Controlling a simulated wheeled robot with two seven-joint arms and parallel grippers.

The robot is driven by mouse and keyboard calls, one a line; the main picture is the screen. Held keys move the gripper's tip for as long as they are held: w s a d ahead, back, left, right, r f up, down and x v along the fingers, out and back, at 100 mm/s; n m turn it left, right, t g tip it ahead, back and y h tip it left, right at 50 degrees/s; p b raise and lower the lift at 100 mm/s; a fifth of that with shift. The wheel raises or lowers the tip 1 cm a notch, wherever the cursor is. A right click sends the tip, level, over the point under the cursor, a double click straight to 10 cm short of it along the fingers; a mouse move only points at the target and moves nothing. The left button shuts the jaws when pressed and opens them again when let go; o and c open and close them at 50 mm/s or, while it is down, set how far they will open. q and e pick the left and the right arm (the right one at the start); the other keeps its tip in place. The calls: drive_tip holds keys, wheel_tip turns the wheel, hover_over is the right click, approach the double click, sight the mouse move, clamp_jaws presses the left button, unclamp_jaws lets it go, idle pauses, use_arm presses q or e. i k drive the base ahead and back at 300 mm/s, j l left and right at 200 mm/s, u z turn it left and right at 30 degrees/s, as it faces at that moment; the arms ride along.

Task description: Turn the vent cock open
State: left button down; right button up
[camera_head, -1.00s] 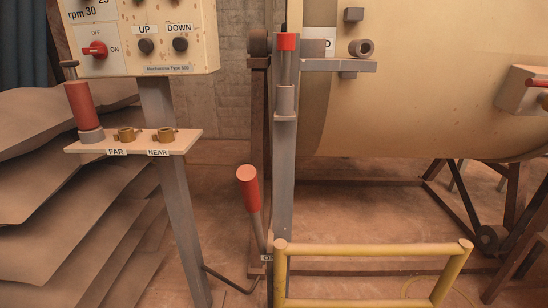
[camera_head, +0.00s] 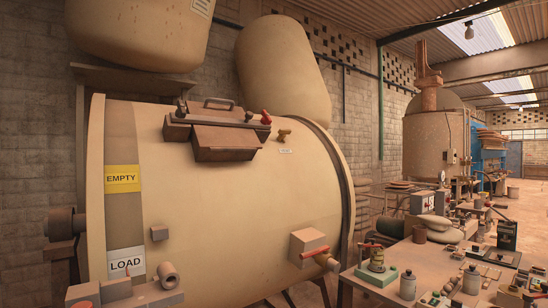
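A large cream drum (camera_head: 225,215) fills the left and middle of the head view. A small brass cock (camera_head: 283,135) sits on its upper right, above a small white label (camera_head: 286,151) too small to read. A small red knob (camera_head: 265,117) stands at the right end of the brown hatch. I cannot tell from the labels which is the vent cock. Neither of my grippers is in view.
The brown hatch (camera_head: 222,141) with a handle is on the drum's top. EMPTY (camera_head: 122,179) and LOAD (camera_head: 126,262) signs mark a band at left. A cluttered workbench (camera_head: 400,260) stands close at lower right, with bottles and tools. Another machine (camera_head: 433,145) is behind it.

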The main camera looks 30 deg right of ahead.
sight(283, 132)
drive_tip(key=z, duration=1.1)
drive_tip(key=i+l, duration=0.15)
